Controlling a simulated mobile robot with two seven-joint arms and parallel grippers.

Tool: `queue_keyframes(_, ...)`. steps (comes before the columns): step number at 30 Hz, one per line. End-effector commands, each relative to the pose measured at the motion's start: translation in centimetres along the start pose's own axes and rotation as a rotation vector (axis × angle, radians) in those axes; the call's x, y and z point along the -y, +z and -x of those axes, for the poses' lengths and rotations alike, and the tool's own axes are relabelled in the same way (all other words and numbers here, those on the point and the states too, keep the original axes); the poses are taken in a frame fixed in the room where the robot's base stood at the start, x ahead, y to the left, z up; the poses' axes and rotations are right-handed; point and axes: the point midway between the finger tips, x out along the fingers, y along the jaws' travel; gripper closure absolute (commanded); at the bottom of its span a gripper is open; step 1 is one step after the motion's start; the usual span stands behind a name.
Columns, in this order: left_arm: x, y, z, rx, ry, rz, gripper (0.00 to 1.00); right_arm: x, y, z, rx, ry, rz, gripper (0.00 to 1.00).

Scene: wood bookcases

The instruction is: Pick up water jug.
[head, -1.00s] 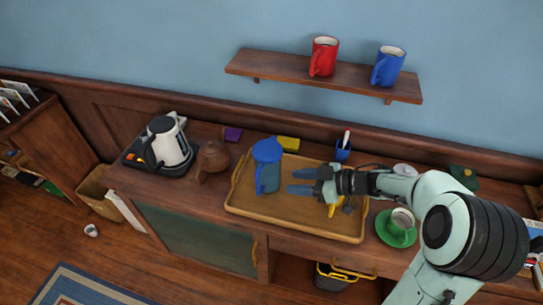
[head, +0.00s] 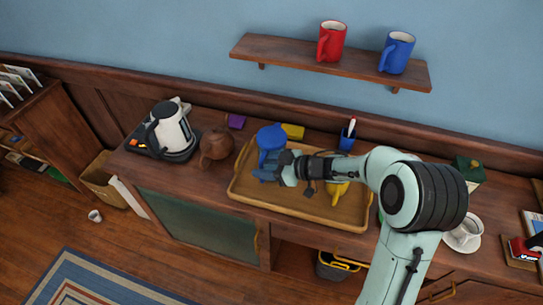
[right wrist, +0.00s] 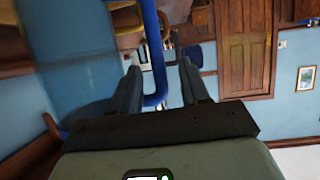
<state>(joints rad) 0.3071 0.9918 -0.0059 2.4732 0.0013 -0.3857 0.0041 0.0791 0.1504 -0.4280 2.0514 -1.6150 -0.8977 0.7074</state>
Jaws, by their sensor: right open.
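The water jug (head: 270,138) has a blue lid and stands upright on the wooden tray (head: 300,215). My right gripper (head: 266,168) is in front of it in the head view and hides much of its lower body. In the right wrist view, the jug's blue handle (right wrist: 158,50) runs between the two spread fingers of the right gripper (right wrist: 158,75). The translucent body of the jug fills the left of that view. The gripper is open, with the handle between its fingers. My left gripper is not in view.
A yellow banana-like item (head: 338,188) lies on the tray by my right arm. A brown teapot (head: 216,146) and a kettle (head: 172,128) stand left of the tray. A blue pen cup (head: 347,138) is behind it. A shelf (head: 300,58) with two mugs hangs above.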

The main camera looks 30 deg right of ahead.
Motion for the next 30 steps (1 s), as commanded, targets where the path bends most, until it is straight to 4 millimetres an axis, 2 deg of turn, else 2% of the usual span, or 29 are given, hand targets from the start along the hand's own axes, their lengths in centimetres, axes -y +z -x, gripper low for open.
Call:
queue_keyframes(3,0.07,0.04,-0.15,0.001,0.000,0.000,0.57,0.04,0.02,-1.21,0.000,-0.001,0.000,0.54)
queue_keyframes(11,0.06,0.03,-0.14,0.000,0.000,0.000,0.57,0.01,-0.04,-1.42,-0.001,0.000,0.000,0.54)
queue_keyframes(15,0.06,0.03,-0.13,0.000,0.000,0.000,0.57,0.01,-0.03,-1.40,-0.001,0.000,0.000,1.00)
queue_keyframes(30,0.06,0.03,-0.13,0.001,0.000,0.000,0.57,0.00,-0.01,-1.37,0.000,0.000,0.000,1.00)
